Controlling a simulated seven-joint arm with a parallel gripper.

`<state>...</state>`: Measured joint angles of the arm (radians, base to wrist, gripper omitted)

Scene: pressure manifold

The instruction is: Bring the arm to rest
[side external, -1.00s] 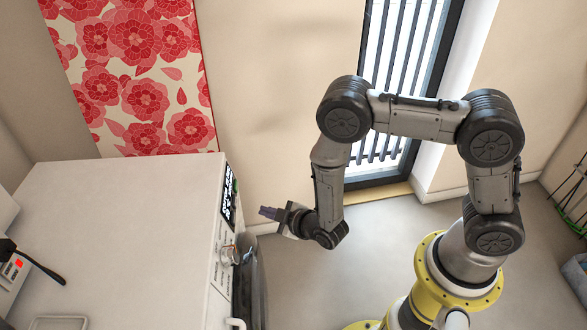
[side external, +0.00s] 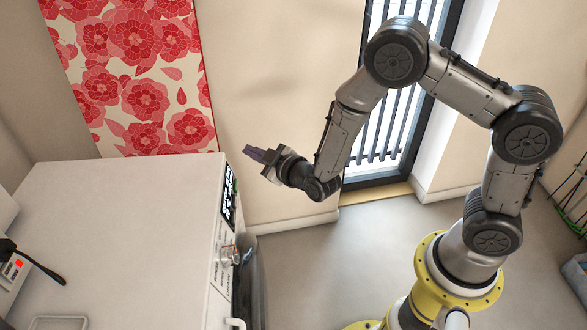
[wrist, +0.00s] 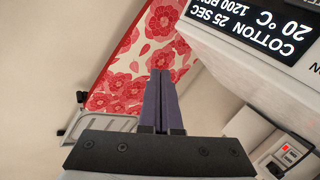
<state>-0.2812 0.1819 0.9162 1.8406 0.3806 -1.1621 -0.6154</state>
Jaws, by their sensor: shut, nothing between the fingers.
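My gripper (side external: 258,154) is shut and empty. In the side external view it is in the air just right of the white machine's upper front edge, pointing left. In the wrist view its dark purple fingers (wrist: 160,84) lie together along their length, aimed towards the floral panel. My arm is bent, with its elbow raised high in front of the window.
The white machine (side external: 120,230) fills the lower left, its display (wrist: 270,28) close to my gripper in the wrist view. A red floral panel (side external: 135,75) hangs on the back wall. A barred window (side external: 400,130) is behind my arm.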

